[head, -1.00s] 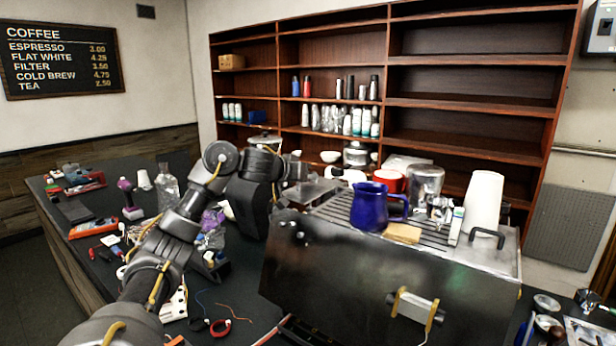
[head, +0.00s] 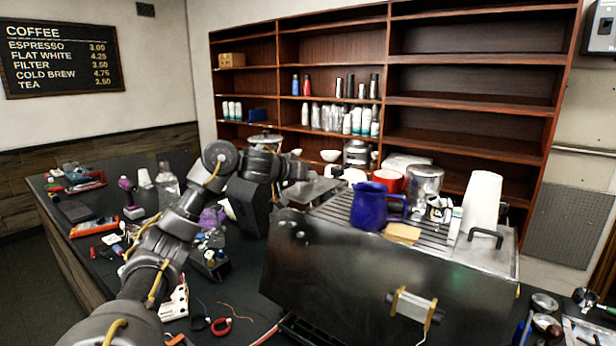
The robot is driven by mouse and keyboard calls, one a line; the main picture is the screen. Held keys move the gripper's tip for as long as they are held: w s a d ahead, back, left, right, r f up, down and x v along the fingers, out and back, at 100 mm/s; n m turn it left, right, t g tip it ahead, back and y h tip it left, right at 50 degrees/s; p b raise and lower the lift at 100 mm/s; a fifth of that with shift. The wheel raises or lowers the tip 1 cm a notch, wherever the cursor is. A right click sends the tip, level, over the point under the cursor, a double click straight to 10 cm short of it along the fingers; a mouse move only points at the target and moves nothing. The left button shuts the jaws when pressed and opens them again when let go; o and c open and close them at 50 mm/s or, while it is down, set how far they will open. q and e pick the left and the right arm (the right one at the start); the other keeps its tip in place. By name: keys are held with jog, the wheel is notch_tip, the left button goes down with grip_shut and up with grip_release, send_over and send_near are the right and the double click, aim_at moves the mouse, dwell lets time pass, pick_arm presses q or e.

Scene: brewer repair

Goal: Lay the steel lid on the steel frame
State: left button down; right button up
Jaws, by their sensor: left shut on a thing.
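The steel frame appears to be the large steel brewer body (head: 360,275) on the dark counter. Its scuffed front panel faces me and its slatted top (head: 340,212) carries several items. My left gripper (head: 303,170) is at the left end of the brewer, above its top, and is shut. A flat grey steel plate (head: 316,190), which looks like the steel lid, shows just under and beyond the gripper's fingers. It appears to be what the gripper holds. My arm hides part of this end, and I cannot tell whether the plate touches the brewer. My right gripper is not in view.
A blue pitcher (head: 370,206), a red cup (head: 390,181), a steel container (head: 425,184) and a white cup stack (head: 482,203) crowd the brewer's top. A black handle (head: 486,237) stands at its right. Tools lie on the counter at left. Shelves (head: 470,110) rise behind.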

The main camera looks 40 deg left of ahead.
pick_arm(q)
jog(key=shift+p, duration=0.3)
dwell(0.5)
jog(key=shift+f+b, duration=0.7)
jog(key=shift+f, duration=0.4)
dwell(0.4)
jog(key=c, duration=1.4)
grip_release()
jog(key=b+v, duration=0.2)
jog(key=v, duration=0.8)
jog(key=shift+s+r, duration=0.15)
jog(key=shift+s, duration=0.25)
